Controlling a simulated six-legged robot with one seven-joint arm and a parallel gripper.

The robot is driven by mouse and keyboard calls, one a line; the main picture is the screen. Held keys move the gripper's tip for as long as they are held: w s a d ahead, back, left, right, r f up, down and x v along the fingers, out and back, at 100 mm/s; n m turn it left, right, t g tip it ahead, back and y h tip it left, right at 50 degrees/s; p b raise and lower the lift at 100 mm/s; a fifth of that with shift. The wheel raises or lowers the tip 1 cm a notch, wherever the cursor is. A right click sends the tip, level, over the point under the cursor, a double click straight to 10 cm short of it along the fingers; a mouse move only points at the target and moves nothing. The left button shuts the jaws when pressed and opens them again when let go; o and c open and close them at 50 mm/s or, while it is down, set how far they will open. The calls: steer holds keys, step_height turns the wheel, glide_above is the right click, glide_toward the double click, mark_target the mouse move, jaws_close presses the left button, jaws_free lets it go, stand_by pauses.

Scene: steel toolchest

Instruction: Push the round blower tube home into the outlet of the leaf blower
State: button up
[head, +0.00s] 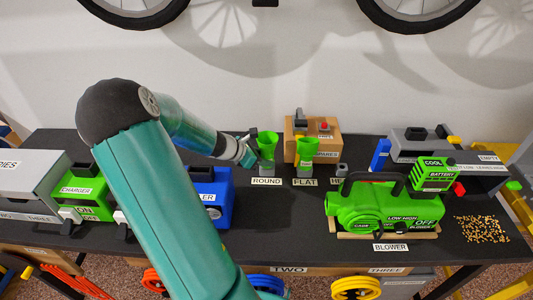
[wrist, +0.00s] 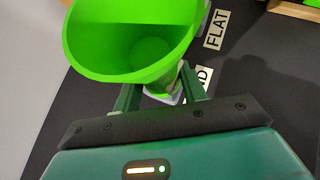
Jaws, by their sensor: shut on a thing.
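The round blower tube (head: 266,147) is a bright green, funnel-like piece standing behind the ROUND label. In the wrist view the round tube (wrist: 135,45) fills the upper middle, its wide open mouth facing the camera. My gripper (head: 250,153) reaches it from the left; in the wrist view its two fingers (wrist: 160,92) are on either side of the tube's narrow lower part, shut on it. The leaf blower (head: 385,208) is green with a black handle and lies on a wooden cradle behind the BLOWER label at right. I cannot make out its outlet clearly.
A similar green flat tube (head: 306,151) stands just right, behind the FLAT label. A cardboard SPARES box (head: 312,135) is behind it. A blue box (head: 210,195) and a green charger (head: 85,193) are left. Bare black bench (head: 280,215) lies between the tubes and blower.

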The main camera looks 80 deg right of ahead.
mark_target(259, 146)
steer(key=shift+r, duration=0.45)
steer(key=shift+r, duration=1.8)
